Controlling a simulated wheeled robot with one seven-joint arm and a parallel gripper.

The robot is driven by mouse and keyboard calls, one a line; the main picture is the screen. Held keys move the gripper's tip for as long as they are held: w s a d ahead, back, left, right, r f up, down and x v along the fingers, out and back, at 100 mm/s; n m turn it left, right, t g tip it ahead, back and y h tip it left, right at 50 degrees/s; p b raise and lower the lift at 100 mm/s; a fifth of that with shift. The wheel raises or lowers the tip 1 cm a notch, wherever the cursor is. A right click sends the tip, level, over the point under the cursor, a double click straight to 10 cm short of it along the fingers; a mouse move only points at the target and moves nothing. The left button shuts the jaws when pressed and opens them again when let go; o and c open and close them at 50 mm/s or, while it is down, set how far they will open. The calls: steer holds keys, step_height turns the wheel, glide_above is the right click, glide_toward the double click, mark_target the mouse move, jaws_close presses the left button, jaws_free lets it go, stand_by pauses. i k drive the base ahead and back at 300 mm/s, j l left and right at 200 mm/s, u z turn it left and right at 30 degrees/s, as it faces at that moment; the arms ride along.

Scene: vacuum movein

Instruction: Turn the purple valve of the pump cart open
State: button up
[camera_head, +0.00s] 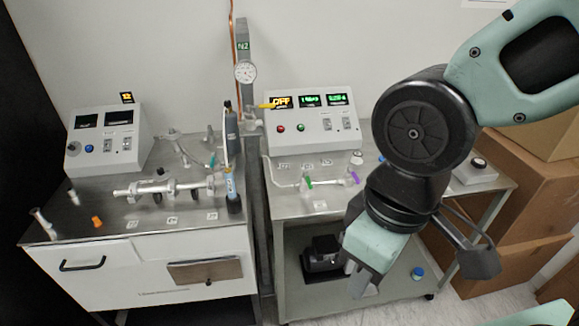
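The purple valve (355,178) is a small handle on the glass manifold (325,184) on top of the pump cart (290,208). It sits at the right end of the glass tube, and its exact angle is too small to tell. A green valve (309,182) sits to its left on the same glass. My gripper (362,275) hangs lower in the picture and to the right of the purple valve, apart from it. It points downward in front of the cart's right side. Its fingers are not clear enough to show whether they are open.
A control box (310,122) with green displays stands at the back of the cart. A white bench (140,262) with glassware stands left. A black pump (322,258) and a blue-capped bottle (417,273) are on the lower shelf. Cardboard boxes (500,215) stand right, behind my arm.

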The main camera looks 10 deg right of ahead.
mark_target(350, 168)
steer(key=z, duration=0.25)
steer(key=i+j+z, duration=0.35)
steer(key=i+j, duration=0.35)
steer(key=i, duration=0.1)
